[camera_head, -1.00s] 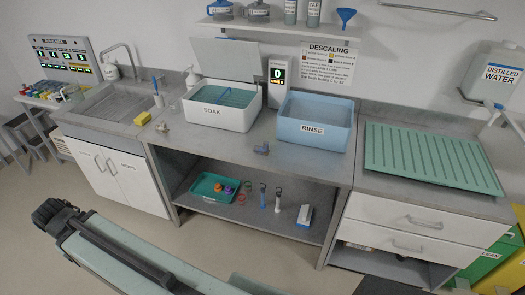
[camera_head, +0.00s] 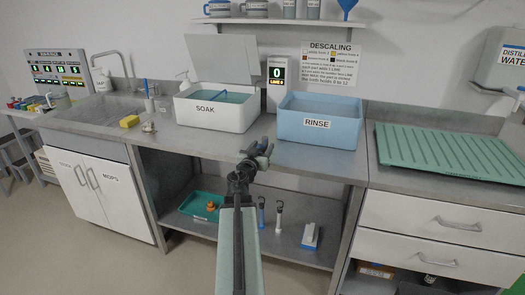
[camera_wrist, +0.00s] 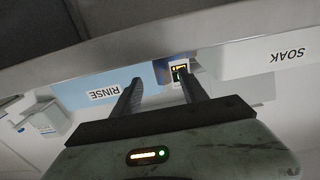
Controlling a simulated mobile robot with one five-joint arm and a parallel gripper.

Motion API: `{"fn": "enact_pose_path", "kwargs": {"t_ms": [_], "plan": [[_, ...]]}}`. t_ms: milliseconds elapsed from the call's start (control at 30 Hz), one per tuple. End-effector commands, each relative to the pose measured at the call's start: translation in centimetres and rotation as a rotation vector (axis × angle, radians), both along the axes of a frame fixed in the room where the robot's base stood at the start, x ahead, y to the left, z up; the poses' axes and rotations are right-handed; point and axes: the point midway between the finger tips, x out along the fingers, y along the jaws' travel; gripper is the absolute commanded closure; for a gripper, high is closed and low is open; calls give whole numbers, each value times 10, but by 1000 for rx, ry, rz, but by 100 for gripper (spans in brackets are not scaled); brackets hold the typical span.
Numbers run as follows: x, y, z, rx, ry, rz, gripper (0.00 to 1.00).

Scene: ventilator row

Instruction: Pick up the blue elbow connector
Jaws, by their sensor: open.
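The white SOAK tub (camera_head: 217,110) with raised lid stands left, the blue RINSE tub (camera_head: 320,122) right. A counter display (camera_head: 277,78) stands behind. A teal tray (camera_head: 196,204) and several small items lie on the lower shelf. A yellow sponge (camera_head: 129,121) is by the sink.

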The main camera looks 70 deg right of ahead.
Motion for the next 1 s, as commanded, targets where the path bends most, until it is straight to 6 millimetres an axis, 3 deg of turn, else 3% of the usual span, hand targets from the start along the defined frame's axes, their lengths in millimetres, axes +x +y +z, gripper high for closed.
{"fn": "enact_pose_path", "kwargs": {"t_ms": [100,333,600,800,867,1000], "plan": [[2,-18,1,0,0,-1,49],[3,-30,2,1,0,-1,49],[8,-73,4,1,0,-2,49],[7,-73,4,1,1,-2,49],[7,-73,4,1,1,-2,63],[7,-73,4,1,0,-2,100]]}}
